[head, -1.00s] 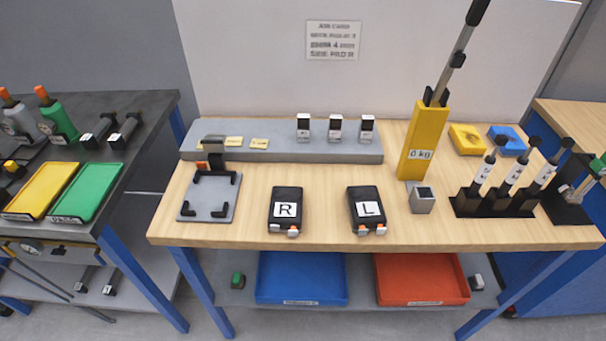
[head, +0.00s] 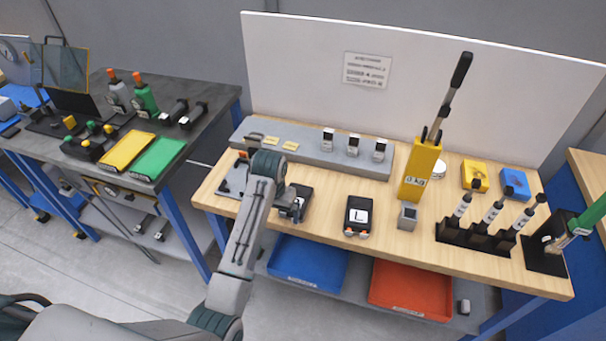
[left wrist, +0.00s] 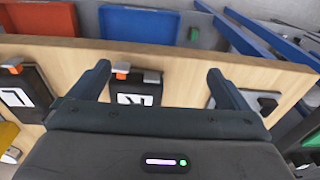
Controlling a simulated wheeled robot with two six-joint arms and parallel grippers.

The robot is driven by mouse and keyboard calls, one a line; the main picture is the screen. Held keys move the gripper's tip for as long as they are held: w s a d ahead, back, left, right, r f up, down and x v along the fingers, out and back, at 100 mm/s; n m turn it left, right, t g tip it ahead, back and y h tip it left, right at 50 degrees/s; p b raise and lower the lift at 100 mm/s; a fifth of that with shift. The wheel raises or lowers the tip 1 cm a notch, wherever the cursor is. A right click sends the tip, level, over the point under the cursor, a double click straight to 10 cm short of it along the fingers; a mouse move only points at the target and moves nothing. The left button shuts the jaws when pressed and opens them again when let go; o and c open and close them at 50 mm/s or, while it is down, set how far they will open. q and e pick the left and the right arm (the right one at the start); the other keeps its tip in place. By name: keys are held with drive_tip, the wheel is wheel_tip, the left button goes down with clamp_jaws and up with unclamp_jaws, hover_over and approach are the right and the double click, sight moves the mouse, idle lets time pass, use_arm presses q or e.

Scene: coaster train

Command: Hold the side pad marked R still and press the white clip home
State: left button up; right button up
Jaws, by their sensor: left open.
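The side pad marked R (head: 305,193) lies on the wooden bench in the head view, largely hidden by my left gripper (head: 291,211). In the left wrist view the R pad (left wrist: 137,93) shows between my open fingers, with a gap visible on both sides. The white clip (left wrist: 152,76) sits at the pad's edge beside an orange clip (left wrist: 122,72). How far the white clip is seated cannot be told. My left gripper is open and empty above the pad; contact with it is not visible. My right gripper is not in view.
The L pad (head: 357,217) lies to the right of the R pad. A grey fixture (head: 232,180) is on the left, partly behind my arm. A grey ledge (head: 310,150) runs behind, and a yellow lever press (head: 420,172) stands right. Blue (head: 308,262) and red (head: 410,290) trays are below.

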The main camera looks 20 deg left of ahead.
use_arm(q)
drive_tip(key=shift+g, duration=0.5)
drive_tip(key=w+d+r, duration=0.1)
drive_tip(key=w+r, duration=0.1)
drive_tip(key=w, duration=0.1)
drive_tip(key=w+d+r, duration=0.1)
drive_tip(key=w, duration=0.2)
drive_tip(key=w+r, duration=0.2)
drive_tip(key=shift+w+d+r, duration=0.3)
drive_tip(key=shift+w+d, duration=0.1)
drive_tip(key=shift+d+m, duration=0.25)
drive_tip(key=shift+m, duration=0.05)
wheel_tip(320, 180, down, 9)
drive_tip(key=p, duration=0.3)
drive_tip(key=shift+a+f, duration=0.1)
drive_tip(key=shift+f, duration=0.6)
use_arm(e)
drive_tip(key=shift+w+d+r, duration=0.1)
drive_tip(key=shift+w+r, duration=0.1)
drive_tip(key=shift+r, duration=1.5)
use_arm(q)
drive_tip(key=c, duration=1.3)
drive_tip(key=shift+r, duration=0.1)
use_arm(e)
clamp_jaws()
